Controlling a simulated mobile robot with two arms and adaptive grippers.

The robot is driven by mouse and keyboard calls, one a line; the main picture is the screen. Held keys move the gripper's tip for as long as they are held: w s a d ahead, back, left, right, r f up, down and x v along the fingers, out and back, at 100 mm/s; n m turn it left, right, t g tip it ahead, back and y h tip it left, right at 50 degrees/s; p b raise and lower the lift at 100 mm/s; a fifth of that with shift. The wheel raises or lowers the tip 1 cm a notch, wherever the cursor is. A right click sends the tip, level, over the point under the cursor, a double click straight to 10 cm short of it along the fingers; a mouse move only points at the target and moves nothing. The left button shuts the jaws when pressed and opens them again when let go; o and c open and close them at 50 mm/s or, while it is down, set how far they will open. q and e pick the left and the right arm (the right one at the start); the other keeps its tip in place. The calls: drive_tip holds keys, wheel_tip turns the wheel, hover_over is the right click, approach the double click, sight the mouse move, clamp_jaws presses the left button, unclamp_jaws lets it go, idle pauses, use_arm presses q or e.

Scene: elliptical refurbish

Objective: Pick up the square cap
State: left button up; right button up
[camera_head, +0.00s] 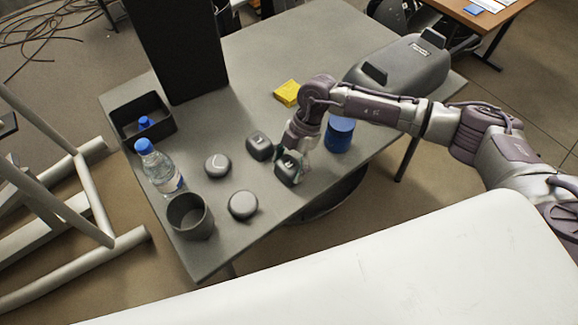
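Two dark grey, rounded square caps are on the grey table in the head view. One square cap (260,146) stands free, just left of my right gripper. The other square cap (287,172) is directly under my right gripper (292,163), whose fingers reach down around its top and sides. The wrist and fingers hide part of this cap. I cannot tell if the fingers press on it or if it is clear of the table. My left gripper is not in view.
Two round caps (217,165) (242,205), a grey cup (190,216), a water bottle (158,166) and a dark bin (141,118) stand to the left. A blue cylinder (339,134), yellow box (287,93) and large grey case (400,67) are near my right arm.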

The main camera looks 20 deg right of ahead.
drive_tip(key=shift+c, duration=0.6)
drive_tip(key=shift+r, duration=0.1)
